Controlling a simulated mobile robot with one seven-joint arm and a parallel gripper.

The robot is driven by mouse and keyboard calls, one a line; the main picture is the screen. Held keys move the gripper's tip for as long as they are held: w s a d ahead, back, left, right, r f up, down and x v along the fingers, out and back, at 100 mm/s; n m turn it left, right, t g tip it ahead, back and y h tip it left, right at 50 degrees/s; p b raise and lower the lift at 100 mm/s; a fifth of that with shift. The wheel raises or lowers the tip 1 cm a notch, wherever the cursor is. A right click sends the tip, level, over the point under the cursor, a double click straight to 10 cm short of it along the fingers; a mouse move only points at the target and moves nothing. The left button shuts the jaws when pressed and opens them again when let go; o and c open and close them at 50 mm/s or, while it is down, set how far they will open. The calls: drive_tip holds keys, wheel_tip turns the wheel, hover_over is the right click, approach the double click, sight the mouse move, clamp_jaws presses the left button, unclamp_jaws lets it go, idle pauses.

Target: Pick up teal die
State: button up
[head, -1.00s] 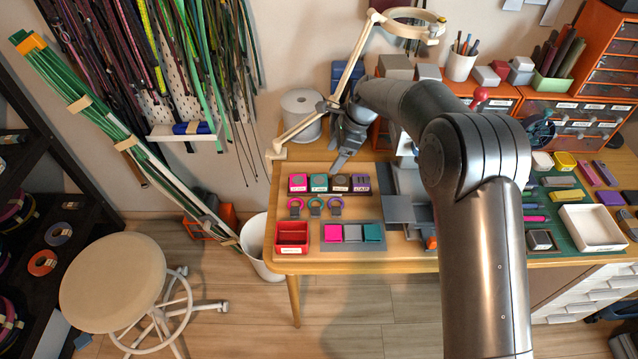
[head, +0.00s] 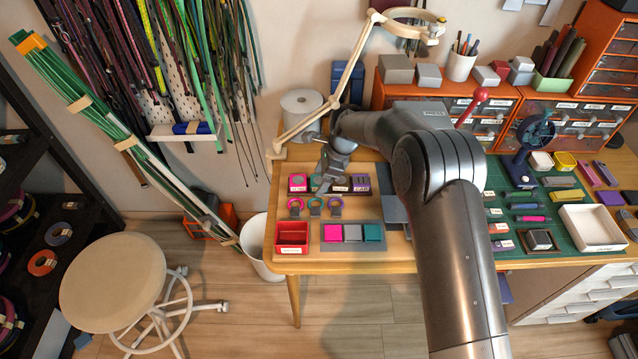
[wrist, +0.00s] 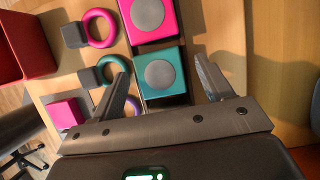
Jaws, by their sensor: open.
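The teal die (wrist: 161,76) is a square teal block with a round grey disc on its top. In the wrist view it sits in a dark holder, beside a magenta die (wrist: 149,16). My gripper (wrist: 163,70) is open and empty, with one finger on each side of the teal die. I cannot tell whether the fingers touch it or are still above it. In the head view my gripper (head: 325,182) is over the row of dies at the back left of the bench and partly hides the teal die.
Pink and teal rings (wrist: 113,70) with grey tabs lie beside the dies. A red bin (head: 292,236) and a tray with magenta, grey and teal blocks (head: 373,232) stand nearer the front edge. A lamp arm (head: 300,125) rises behind. Bare wood lies right of the dies in the wrist view.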

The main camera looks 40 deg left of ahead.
sight(321, 180)
drive_tip(key=shift+c, duration=0.2)
drive_tip(key=c, duration=1.1)
drive_tip(key=shift+r, duration=0.2)
wheel_tip(321, 180, up, 18)
drive_tip(key=shift+f, duration=0.15)
